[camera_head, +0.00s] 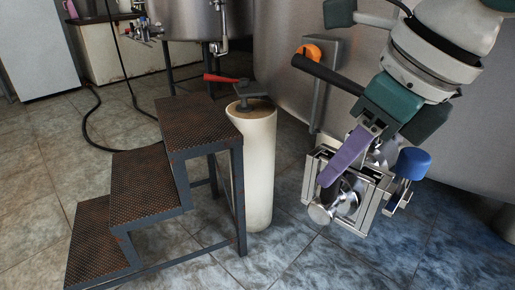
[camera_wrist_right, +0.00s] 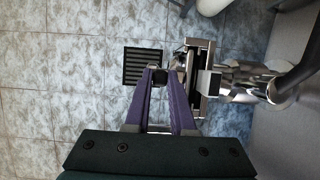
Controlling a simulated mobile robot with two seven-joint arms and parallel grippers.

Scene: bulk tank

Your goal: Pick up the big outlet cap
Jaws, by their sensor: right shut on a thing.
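My right gripper (camera_head: 341,170), with purple fingers, reaches down from the upper right to the front of the metal outlet fitting (camera_head: 381,193) low by the big tank. The fingers are shut on a part that looks like the big outlet cap, with a round metal face (camera_head: 321,213) just below the fingertips. In the right wrist view the fingertips (camera_wrist_right: 160,75) close on a small dark part, beside the bright metal outlet fitting (camera_wrist_right: 206,83). The fingers hide much of the held part. I cannot tell whether it still touches the fitting. My left gripper is not in view.
A blue knob (camera_head: 412,163) stands right of the fitting. Rusty steps (camera_head: 150,182) and a tall cream cylinder (camera_head: 257,170) with a red-handled top stand to the left. A dark floor grate (camera_wrist_right: 143,66) lies below. The tiled floor in front is clear.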

